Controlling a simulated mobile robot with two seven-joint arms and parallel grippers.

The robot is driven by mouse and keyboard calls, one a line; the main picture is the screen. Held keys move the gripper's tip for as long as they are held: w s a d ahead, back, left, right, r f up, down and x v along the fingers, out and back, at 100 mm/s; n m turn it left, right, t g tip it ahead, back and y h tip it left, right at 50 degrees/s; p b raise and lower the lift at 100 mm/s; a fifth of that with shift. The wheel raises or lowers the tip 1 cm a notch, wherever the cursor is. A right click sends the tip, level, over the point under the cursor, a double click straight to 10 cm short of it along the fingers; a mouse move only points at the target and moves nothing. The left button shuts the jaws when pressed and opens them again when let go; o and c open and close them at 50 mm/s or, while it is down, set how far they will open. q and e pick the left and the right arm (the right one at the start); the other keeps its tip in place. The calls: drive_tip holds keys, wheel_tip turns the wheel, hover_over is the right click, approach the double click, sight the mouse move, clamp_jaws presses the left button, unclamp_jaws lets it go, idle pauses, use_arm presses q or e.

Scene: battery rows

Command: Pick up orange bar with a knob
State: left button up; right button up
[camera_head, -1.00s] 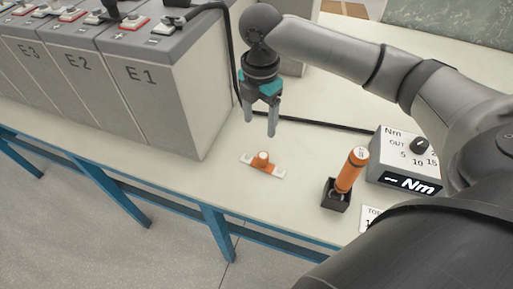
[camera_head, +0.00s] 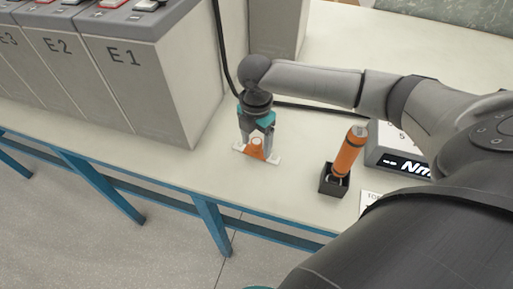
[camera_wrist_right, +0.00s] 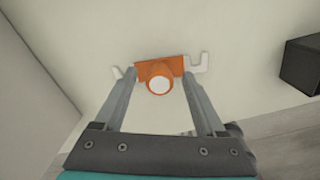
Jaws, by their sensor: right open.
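The orange bar with a knob (camera_head: 256,149) lies on the bench top in front of the battery box E1. It has white ends and an upright orange knob with a white top, clear in the right wrist view (camera_wrist_right: 160,78). My right gripper (camera_head: 258,153) points down over the bar. In the wrist view its two fingers (camera_wrist_right: 158,90) are open, one on each side of the knob, with a visible gap on both sides. My left gripper is not in view.
Grey battery boxes (camera_head: 150,85) stand in a row at the left. An orange-handled tool (camera_head: 349,152) stands in a black holder (camera_head: 333,181) to the right, near the Nm box (camera_head: 400,160). A black cable (camera_head: 310,108) runs behind the gripper. The bench's front edge is close.

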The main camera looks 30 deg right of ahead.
drive_tip(key=shift+c, duration=0.4)
clamp_jaws()
